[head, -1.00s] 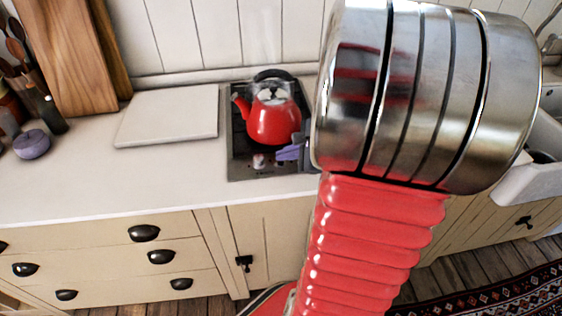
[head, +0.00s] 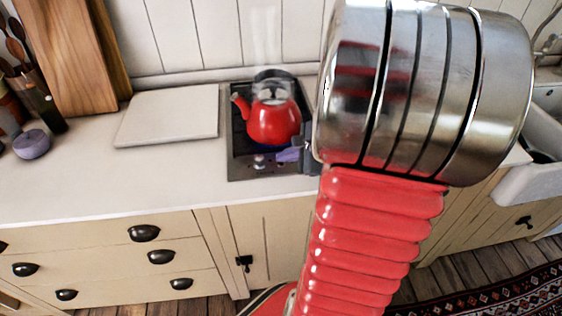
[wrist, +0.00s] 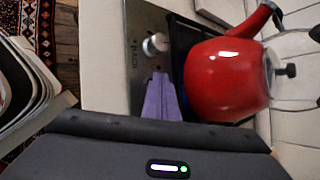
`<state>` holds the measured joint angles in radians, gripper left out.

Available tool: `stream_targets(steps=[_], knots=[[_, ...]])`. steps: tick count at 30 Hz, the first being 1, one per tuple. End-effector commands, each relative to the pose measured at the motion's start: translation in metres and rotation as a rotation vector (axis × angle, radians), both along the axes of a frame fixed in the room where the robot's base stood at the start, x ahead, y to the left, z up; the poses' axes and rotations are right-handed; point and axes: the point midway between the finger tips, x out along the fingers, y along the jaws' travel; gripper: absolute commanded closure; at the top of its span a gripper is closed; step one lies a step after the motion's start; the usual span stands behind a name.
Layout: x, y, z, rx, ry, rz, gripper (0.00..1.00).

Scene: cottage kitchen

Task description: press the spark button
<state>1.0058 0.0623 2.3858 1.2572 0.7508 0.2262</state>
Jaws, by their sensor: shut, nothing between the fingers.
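The hob (head: 240,171) is set in the counter, with a steel front strip. A pale control knob (head: 259,161) stands on that strip; it also shows in the wrist view (wrist: 155,44). I cannot make out the spark button; my gripper may cover it. My gripper (head: 287,155) has purple fingers, shut and empty, at the strip to the right of the knob. In the wrist view my gripper (wrist: 159,78) points at the strip near the knob; I cannot tell whether it touches. A red kettle (head: 272,122) sits on the hob, with a blue glow under it.
A pale board (head: 168,115) lies left of the hob. Wooden cutting boards (head: 78,60) lean on the wall, and a purple jar (head: 31,144) stands at far left. A white sink (head: 535,182) is at right. The counter front is clear.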

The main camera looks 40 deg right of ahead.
Motion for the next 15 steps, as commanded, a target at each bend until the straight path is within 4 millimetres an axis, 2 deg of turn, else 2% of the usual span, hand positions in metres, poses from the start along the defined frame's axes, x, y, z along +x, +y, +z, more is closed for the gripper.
stream_targets(steps=[15], knots=[[0.0000, 0.0005, 0.0093, 0.000, -0.001, 0.001, 1.00]])
